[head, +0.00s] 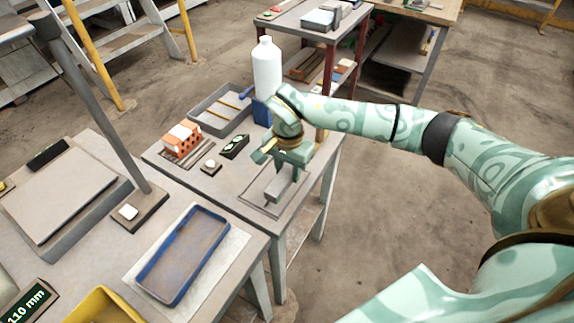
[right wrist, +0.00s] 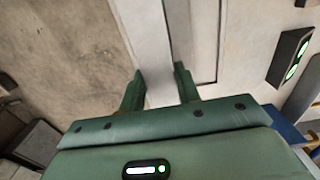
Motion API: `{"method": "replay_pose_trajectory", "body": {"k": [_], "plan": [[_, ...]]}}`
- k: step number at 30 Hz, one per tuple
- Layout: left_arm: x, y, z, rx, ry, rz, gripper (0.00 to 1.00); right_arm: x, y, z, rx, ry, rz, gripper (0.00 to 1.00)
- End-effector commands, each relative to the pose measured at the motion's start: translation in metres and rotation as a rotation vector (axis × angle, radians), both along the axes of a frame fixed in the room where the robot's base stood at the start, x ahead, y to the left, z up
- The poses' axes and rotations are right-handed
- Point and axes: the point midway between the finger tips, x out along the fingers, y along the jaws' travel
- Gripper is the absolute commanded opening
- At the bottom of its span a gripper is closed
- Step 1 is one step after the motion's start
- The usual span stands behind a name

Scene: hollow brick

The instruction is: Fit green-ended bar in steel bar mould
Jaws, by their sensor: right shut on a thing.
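My right gripper (head: 285,173) is over the right end of the table, and its two green fingers show in the right wrist view (right wrist: 159,88). It is shut on a pale grey bar (right wrist: 153,45); the bar's grey body also shows below the fingers in the head view (head: 279,188). I see no green end on it; part is hidden by the gripper. The steel bar mould seems to be the flat grey outlined plate (head: 257,203) under the bar, its dark edge beside the bar in the wrist view (right wrist: 216,70). I cannot tell whether they touch. My left gripper is not in view.
A black block with green marks (head: 235,146), a small puck (head: 211,166), an orange hollow brick (head: 182,141) and a grey tray (head: 205,120) stand left of the gripper. A white bottle (head: 267,68) stands behind. A blue-rimmed tray (head: 152,276) lies in front.

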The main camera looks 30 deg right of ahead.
Motion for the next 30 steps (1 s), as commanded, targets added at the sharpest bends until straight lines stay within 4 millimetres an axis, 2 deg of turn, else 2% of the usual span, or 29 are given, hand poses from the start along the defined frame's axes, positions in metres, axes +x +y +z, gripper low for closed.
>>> {"method": "replay_pose_trajectory", "body": {"k": [1,5,12,30], "plan": [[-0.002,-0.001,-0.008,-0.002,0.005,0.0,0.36,0.0,0.0,-0.01,0.001,0.003,0.0,0.0],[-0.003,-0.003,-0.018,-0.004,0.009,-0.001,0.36,0.0,0.0,-0.023,0.001,0.003,0.0,0.0],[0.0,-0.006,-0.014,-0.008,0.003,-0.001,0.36,0.0,0.0,-0.017,0.0,-0.002,0.001,0.0],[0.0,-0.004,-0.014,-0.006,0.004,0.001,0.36,-0.001,0.001,-0.027,0.001,-0.001,0.001,0.0]]}}
